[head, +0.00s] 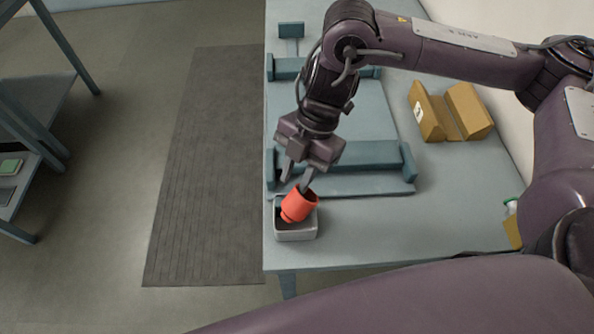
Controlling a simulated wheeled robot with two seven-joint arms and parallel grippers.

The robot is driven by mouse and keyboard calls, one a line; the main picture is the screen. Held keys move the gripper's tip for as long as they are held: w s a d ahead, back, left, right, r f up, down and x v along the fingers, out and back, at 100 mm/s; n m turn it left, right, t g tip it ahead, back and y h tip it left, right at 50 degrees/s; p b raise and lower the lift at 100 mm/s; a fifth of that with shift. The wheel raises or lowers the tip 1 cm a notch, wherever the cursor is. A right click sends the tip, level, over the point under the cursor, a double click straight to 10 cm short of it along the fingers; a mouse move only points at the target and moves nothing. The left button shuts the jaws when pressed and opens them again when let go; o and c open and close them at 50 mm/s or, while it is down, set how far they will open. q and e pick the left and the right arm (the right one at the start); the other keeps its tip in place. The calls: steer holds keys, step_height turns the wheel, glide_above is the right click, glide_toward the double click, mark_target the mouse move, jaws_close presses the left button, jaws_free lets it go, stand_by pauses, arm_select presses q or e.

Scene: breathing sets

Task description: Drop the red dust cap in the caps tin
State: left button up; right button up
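The red dust cap (300,204) is tilted, over or partly inside the small grey caps tin (296,236) at the table's near left corner. It hides part of the tin's inside; I cannot tell whether it rests on the bottom. My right gripper (296,182) points down just above the cap. Its two fingers stand apart, one tip ending clear of the cap at the upper left, the other close to or overlapping its top edge. My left gripper is out of view.
The blue-grey table (365,225) carries a blue rack (350,180) just behind the tin. A green and yellow item (512,228) is partly hidden at the right edge. A shelf (40,130) stands at far left.

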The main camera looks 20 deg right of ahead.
steer(key=shift+r, duration=0.1)
steer(key=v, duration=0.7)
steer(key=shift+d+r, duration=0.15)
steer(key=shift+r, duration=0.1)
stand_by(0.4)
